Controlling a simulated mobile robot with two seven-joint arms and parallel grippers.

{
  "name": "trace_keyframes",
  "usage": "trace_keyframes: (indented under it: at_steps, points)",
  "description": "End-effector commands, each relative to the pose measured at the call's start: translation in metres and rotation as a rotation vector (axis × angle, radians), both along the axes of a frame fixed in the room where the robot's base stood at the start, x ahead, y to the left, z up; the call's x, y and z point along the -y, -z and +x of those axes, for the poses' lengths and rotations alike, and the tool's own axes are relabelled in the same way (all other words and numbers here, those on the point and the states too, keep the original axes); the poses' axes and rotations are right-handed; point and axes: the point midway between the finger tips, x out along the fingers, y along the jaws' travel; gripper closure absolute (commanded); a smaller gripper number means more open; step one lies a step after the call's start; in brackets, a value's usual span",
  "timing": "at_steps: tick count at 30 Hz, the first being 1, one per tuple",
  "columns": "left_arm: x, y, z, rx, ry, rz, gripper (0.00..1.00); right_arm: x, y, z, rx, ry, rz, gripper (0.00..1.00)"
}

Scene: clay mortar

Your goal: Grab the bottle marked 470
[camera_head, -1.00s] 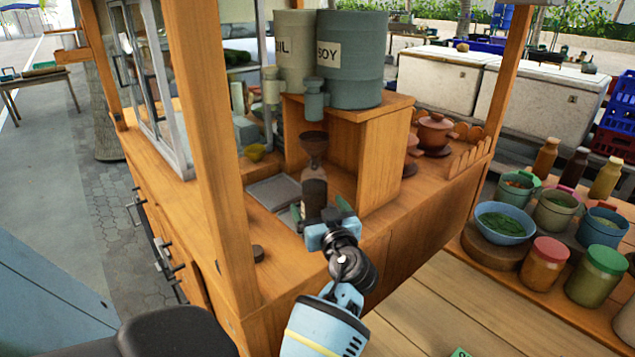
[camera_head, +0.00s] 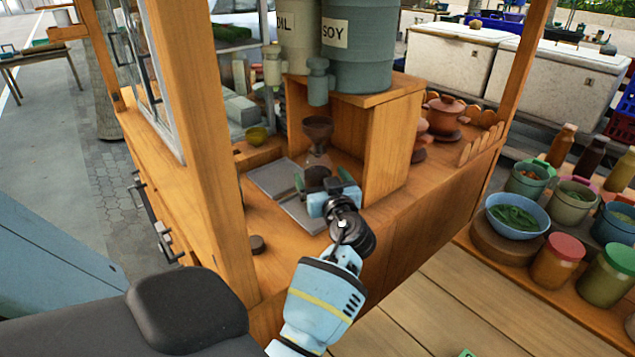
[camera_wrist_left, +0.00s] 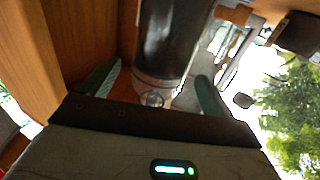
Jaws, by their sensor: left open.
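In the left wrist view the dark bottle (camera_wrist_left: 172,42) rises beyond the spread fingers of my left gripper (camera_wrist_left: 155,88), with a clear rounded part near the palm. I cannot tell whether a finger touches it. My right gripper is not in view.
The wooden shelf (camera_head: 392,135) behind the bottle carries the SOY barrel (camera_head: 362,50); the OIL barrel (camera_head: 299,40) is beside it. A metal tray (camera_head: 272,178) lies left of the bottle. A cart post (camera_head: 205,150) stands at left. The counter's front right is clear.

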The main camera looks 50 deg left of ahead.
Motion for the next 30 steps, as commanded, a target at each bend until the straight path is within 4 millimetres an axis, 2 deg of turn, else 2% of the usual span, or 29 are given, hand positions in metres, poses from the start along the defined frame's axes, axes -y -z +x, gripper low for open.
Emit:
trace_keyframes:
  at_steps: [8,12,22,30]
  points:
    - [-0.027,-0.008,0.015,0.002,-0.001,0.001,0.13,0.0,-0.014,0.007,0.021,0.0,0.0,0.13]
    - [-0.041,-0.005,0.022,0.0,-0.001,0.0,0.13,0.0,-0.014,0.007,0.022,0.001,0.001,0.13]
    - [-0.045,-0.003,0.024,-0.001,0.0,0.0,0.13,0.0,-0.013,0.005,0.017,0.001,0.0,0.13]
    - [-0.045,-0.003,0.024,-0.001,0.0,0.0,0.48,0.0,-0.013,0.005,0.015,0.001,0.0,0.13]
